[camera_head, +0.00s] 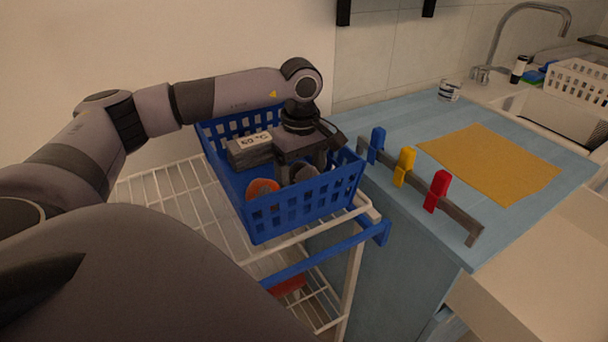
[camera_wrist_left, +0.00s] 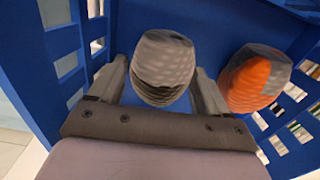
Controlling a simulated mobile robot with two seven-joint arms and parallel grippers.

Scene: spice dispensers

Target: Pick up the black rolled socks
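The rolled socks, dark grey to black with a pale pattern, show in the left wrist view (camera_wrist_left: 163,70) between my left gripper's fingers (camera_wrist_left: 160,75). They lie inside the blue basket (camera_head: 297,217), where they also show in the head view (camera_head: 304,174). My left gripper (camera_head: 302,160) reaches down into the basket from above. Its fingers are apart, one on each side of the socks, with narrow gaps showing. Contact with the right finger is hard to judge. My right gripper is in neither view.
An orange and grey rolled pair (camera_wrist_left: 252,80) lies beside the socks. A grey box with a printed label (camera_head: 250,148) is at the basket's back left. The basket stands on a white wire rack (camera_head: 172,195). A blue counter (camera_head: 400,125) holds a peg rail (camera_head: 458,218).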

